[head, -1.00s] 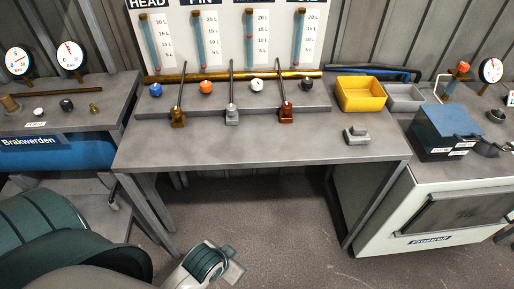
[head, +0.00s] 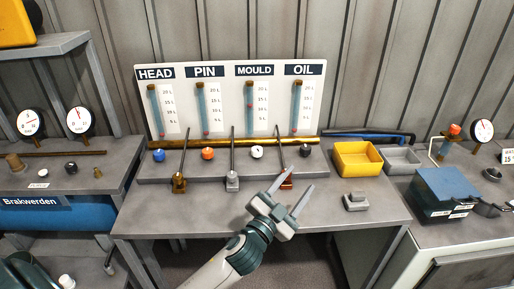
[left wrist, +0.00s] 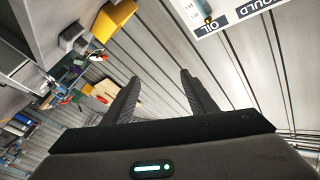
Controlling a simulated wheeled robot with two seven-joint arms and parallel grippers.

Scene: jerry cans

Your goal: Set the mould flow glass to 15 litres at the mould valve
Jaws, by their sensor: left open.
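The mould flow glass (head: 250,108) is the third tube on the white panel, under the MOULD label. Its red float seems to sit between the 10 and 15 litre marks; the exact level is too small to read. A white knob (head: 257,152) stands below it on the bench step, apparently the mould valve. My left gripper (head: 298,182) is open and empty, in front of the step at the bench's front, to the right of and nearer than the white knob. Its fingers also show apart in the left wrist view (left wrist: 158,98). My right gripper is not in view.
Blue (head: 159,155), orange (head: 208,153) and black (head: 305,151) knobs line the step. Upright levers with brown, grey (head: 232,181) and red bases stand before them. A yellow bin (head: 357,160) and a grey block (head: 355,202) are to the right.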

